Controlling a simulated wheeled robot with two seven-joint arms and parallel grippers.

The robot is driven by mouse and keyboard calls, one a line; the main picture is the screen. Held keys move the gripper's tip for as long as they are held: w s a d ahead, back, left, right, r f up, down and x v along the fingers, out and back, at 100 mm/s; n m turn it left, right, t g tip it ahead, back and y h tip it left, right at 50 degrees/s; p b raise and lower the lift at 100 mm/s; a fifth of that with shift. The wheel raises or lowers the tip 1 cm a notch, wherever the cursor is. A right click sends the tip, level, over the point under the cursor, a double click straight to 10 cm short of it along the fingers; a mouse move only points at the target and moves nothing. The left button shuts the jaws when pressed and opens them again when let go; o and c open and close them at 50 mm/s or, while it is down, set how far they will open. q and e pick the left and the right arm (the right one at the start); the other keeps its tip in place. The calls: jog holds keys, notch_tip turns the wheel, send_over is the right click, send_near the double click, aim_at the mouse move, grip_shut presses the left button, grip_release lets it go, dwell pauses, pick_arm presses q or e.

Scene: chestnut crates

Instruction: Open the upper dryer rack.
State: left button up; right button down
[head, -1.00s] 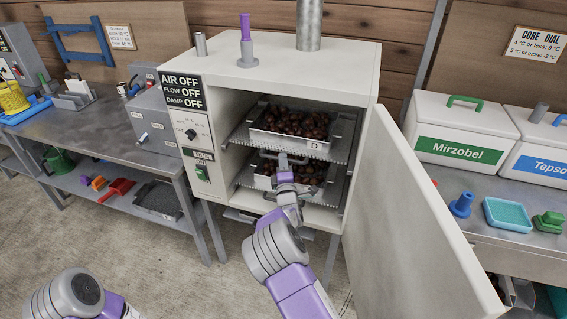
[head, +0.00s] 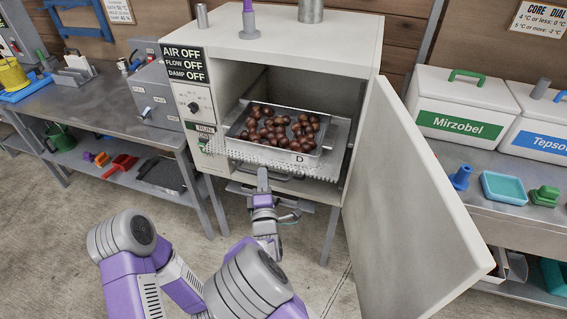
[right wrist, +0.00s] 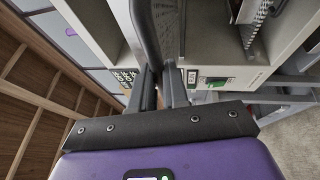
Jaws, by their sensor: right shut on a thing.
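The upper dryer rack (head: 325,165), a perforated metal shelf, is slid out past the front of the dryer cabinet (head: 335,38). A metal tray (head: 240,133) marked D, full of chestnuts (head: 280,128), rides level on it. My right gripper (head: 262,182) is at the rack's front edge, shut on the rack's handle. In the right wrist view the fingers (right wrist: 160,88) close on a dark grey bar (right wrist: 147,35).
The dryer door (head: 415,200) stands wide open on the right. The dryer panel (head: 184,65) reads AIR OFF, FLOW OFF, DAMP OFF. A bench (head: 80,103) stands left; white crates (head: 462,110) stand right. The floor in front is clear.

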jog(key=s+a, duration=0.2)
jog(key=s, duration=0.3)
jog(key=shift+s, duration=0.35)
jog(key=c, duration=1.1)
grip_release()
jog(key=s, duration=0.2)
jog(key=s+f+p, duration=0.1)
jog(key=s, duration=0.4)
jog(key=shift+s+d+f, duration=0.1)
jog(key=shift+s+f, duration=0.05)
jog(key=shift+s, duration=0.05)
jog(key=shift+s, duration=0.1)
